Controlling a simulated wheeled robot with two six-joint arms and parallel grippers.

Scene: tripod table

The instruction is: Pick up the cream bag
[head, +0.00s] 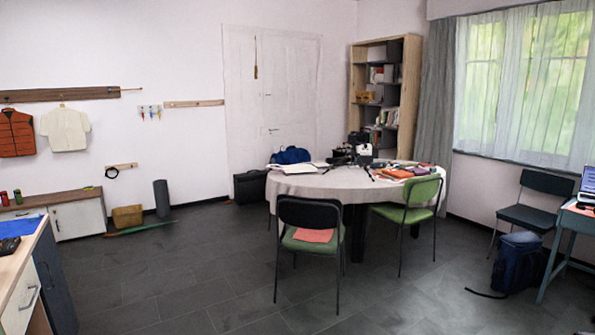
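I cannot surely pick out a cream bag. A small tan, boxy item (127,216) stands on the floor by the left wall; it is too small in the picture to tell whether it is a bag. A cream garment-like item (66,130) hangs on the wall above the low cabinet. Neither of my grippers shows in the head view.
A round table (310,186) with a camera, tripod and books stands right of centre, with green chairs (311,238) (412,210) beside it. A desk (22,265) is at near left. A dark blue backpack (518,262) sits on the floor at right. The left-centre floor is clear.

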